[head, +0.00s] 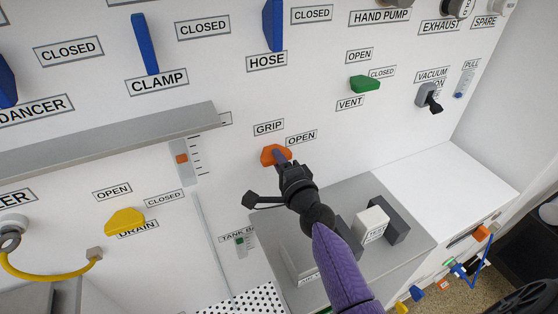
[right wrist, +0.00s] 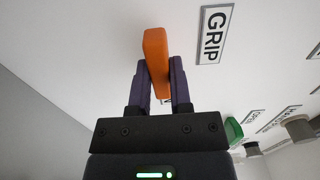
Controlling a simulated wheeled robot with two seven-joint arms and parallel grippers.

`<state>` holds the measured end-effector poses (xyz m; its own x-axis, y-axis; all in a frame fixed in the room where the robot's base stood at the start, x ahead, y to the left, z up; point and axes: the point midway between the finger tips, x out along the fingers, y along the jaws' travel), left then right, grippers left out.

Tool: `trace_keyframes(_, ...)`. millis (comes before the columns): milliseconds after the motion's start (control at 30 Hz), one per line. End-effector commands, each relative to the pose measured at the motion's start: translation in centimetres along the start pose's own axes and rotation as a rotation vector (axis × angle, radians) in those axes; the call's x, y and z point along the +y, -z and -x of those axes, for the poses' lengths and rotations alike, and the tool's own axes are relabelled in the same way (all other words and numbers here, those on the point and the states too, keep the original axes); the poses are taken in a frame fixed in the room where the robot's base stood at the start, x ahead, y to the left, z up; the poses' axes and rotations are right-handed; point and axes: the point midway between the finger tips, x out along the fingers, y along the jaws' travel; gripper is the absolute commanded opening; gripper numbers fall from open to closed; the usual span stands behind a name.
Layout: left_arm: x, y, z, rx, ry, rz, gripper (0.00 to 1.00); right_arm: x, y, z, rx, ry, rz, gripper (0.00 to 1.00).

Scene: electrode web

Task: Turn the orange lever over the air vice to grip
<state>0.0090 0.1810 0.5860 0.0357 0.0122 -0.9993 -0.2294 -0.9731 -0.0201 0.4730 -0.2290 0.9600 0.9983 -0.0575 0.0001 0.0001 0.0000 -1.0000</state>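The orange lever (head: 269,155) is on the white wall panel, below the GRIP label (head: 269,127) and left of and below the OPEN label (head: 301,137). It lies roughly crosswise on the panel. My right gripper (head: 281,154) is at its right end and hides part of it. In the right wrist view the orange lever (right wrist: 156,50) stands between the two purple fingers (right wrist: 160,75), which appear closed on its sides. The air vice (head: 395,190) is the grey block below, partly behind my right arm. My left gripper is not in view.
A white block (head: 371,224) stands between dark jaws on the vice. A green vent lever (head: 365,84) is up and right, a yellow drain lever (head: 125,221) lower left. A grey rail (head: 110,142) juts out at left.

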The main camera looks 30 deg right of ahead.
Motion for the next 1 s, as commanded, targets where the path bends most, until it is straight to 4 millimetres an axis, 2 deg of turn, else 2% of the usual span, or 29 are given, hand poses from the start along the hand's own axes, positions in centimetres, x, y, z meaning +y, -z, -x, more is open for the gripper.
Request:
trace_keyframes(33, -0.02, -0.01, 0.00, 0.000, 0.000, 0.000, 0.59, 0.03, 0.00, 0.01, 0.000, -0.001, 0.000, 0.05)
trace_keyframes(67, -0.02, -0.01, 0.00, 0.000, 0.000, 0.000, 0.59, 0.03, 0.00, 0.01, 0.000, -0.001, 0.000, 0.00)
trace_keyframes(533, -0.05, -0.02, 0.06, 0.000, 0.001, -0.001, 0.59, 0.06, -0.01, 0.03, -0.002, -0.002, 0.051, 0.00)
trace_keyframes(1000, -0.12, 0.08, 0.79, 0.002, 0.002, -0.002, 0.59, -0.04, -0.03, 0.03, -0.002, -0.002, 0.431, 0.00)
